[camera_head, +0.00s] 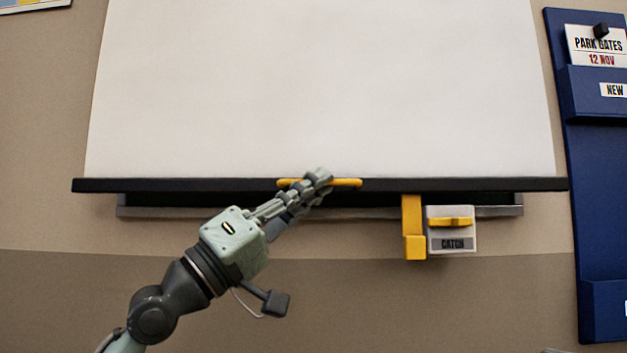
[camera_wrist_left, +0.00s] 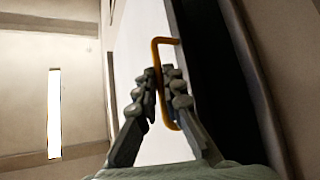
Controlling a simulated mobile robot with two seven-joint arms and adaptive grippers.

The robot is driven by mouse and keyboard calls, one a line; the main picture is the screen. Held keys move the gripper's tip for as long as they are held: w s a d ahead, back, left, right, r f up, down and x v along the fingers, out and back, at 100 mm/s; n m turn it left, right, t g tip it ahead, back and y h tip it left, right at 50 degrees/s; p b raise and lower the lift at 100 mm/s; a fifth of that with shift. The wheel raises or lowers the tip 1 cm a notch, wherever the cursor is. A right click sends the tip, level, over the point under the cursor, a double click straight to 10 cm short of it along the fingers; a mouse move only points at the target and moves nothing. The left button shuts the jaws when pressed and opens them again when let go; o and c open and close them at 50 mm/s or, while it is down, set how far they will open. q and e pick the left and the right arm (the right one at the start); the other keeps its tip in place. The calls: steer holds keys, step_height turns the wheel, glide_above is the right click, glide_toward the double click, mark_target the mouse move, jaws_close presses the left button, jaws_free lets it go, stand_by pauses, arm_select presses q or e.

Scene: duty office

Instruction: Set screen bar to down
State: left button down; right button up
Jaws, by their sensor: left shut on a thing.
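The black screen bar (camera_head: 430,184) runs along the bottom edge of the white screen (camera_head: 320,90), just above a grey-edged dark tray (camera_head: 160,211) on the wall. A yellow handle (camera_head: 348,182) sits at the middle of the bar. My left gripper (camera_head: 318,178) is shut on the handle, and its fingers cover part of it. In the left wrist view the gripper's fingers (camera_wrist_left: 160,90) close on either side of the yellow handle (camera_wrist_left: 165,41). My right gripper is in neither view.
A yellow hook-like piece (camera_head: 412,228) and a grey block labelled CATCH (camera_head: 452,230) with a yellow lever (camera_head: 450,222) are below the bar, right of my gripper. A blue wall board (camera_head: 590,180) with cards stands at the far right. The wall below is clear.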

arm_select(q)
steer(key=shift+d+f, duration=0.15)
steer(key=shift+f, duration=0.2)
steer(key=c, duration=1.6)
jaws_free()
steer(key=shift+c, duration=0.2)
steer(key=shift+r, duration=0.1)
steer(key=shift+a, duration=0.2)
steer(key=v, duration=1.2)
